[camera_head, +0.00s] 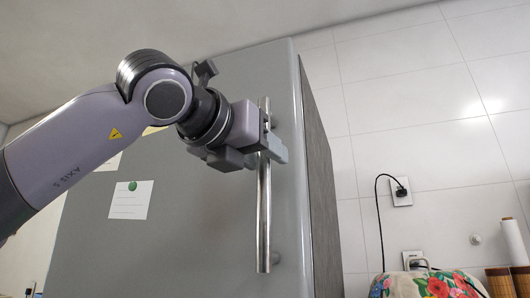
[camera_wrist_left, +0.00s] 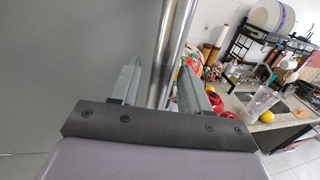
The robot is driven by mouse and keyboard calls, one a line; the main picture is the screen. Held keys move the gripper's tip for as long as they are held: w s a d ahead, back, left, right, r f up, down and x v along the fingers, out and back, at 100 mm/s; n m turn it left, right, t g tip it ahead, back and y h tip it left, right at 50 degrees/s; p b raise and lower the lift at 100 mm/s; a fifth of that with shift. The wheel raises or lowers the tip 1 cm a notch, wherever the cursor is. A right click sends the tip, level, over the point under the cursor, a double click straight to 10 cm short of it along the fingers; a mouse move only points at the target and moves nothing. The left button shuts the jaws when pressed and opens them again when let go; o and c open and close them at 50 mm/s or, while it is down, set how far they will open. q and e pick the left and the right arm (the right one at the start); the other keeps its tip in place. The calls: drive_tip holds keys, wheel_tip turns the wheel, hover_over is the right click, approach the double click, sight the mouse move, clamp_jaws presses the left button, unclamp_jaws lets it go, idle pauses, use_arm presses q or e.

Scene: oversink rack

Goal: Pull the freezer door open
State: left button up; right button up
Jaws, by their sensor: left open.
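The grey freezer door (camera_head: 233,210) fills the middle of the head view and looks shut. Its long vertical metal bar handle (camera_head: 263,215) runs near the door's right edge. My left gripper (camera_head: 272,146) is at the upper part of the handle. In the left wrist view the two fingers of my left gripper (camera_wrist_left: 158,88) are spread apart, and the handle (camera_wrist_left: 169,48) passes between or just beyond them. I cannot tell whether either finger touches it. The door also shows in the left wrist view (camera_wrist_left: 65,55). My right gripper is not in view.
A white note with a green magnet (camera_head: 130,199) is on the door. A tiled wall with a socket (camera_head: 400,191) and cord is to the right, above a flowered cover (camera_head: 425,285). The left wrist view shows a counter (camera_wrist_left: 285,125) and a rack with dishes (camera_wrist_left: 265,45).

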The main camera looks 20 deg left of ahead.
use_arm(q)
drive_tip(key=shift+w+d, duration=0.15)
drive_tip(key=shift+w, duration=0.4)
drive_tip(key=shift+s, duration=0.1)
clamp_jaws()
